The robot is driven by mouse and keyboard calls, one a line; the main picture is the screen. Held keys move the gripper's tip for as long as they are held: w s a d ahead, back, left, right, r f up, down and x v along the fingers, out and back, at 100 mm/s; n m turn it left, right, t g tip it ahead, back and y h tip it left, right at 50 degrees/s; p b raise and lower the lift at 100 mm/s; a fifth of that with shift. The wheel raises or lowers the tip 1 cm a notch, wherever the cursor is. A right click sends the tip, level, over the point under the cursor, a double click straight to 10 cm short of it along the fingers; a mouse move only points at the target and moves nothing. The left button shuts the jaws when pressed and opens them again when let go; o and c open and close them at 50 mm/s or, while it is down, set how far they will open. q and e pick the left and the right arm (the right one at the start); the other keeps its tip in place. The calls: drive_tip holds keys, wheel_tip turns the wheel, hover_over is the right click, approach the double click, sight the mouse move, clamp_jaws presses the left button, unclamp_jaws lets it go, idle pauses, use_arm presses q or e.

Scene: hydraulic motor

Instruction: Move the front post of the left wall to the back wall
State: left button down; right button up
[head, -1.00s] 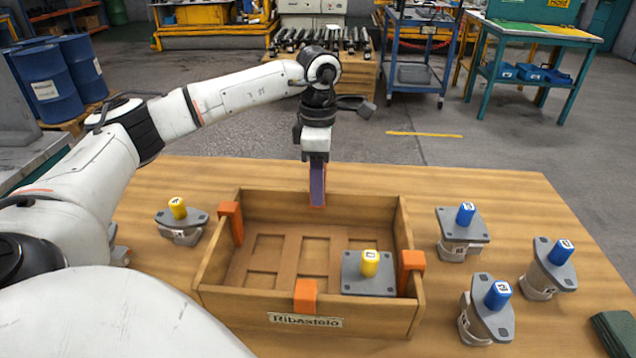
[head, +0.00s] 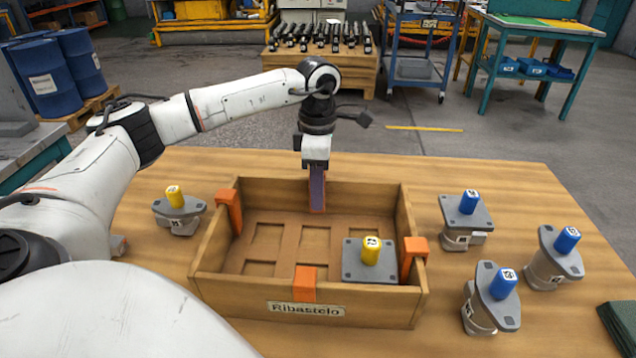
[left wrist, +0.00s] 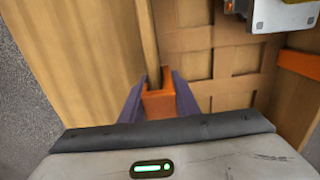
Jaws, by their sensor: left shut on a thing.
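The wooden crate (head: 262,293) stands on the table with orange posts on its walls. One post (head: 229,208) is on the left wall, one (head: 304,284) on the front wall and one (head: 413,255) on the right wall. My left gripper (head: 317,206) points down at the middle of the back wall (head: 365,192). In the left wrist view its purple fingers are shut on an orange post (left wrist: 159,105), which sits at the back wall's top edge (left wrist: 148,40) and appears to straddle it. In the head view the fingers mostly hide this post. My right gripper is out of view.
A grey motor with a yellow cap (head: 368,262) sits in the crate's front right. Another yellow-capped one (head: 177,212) stands left of the crate. Blue-capped ones (head: 465,215), (head: 556,258), (head: 491,297) stand to the right. The table behind the crate is clear.

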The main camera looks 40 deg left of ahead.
use_arm(q)
drive_tip(key=shift+f+b, duration=0.3)
drive_tip(key=shift+f, duration=0.35)
idle(0.4)
drive_tip(key=c, duration=1.3)
unclamp_jaws()
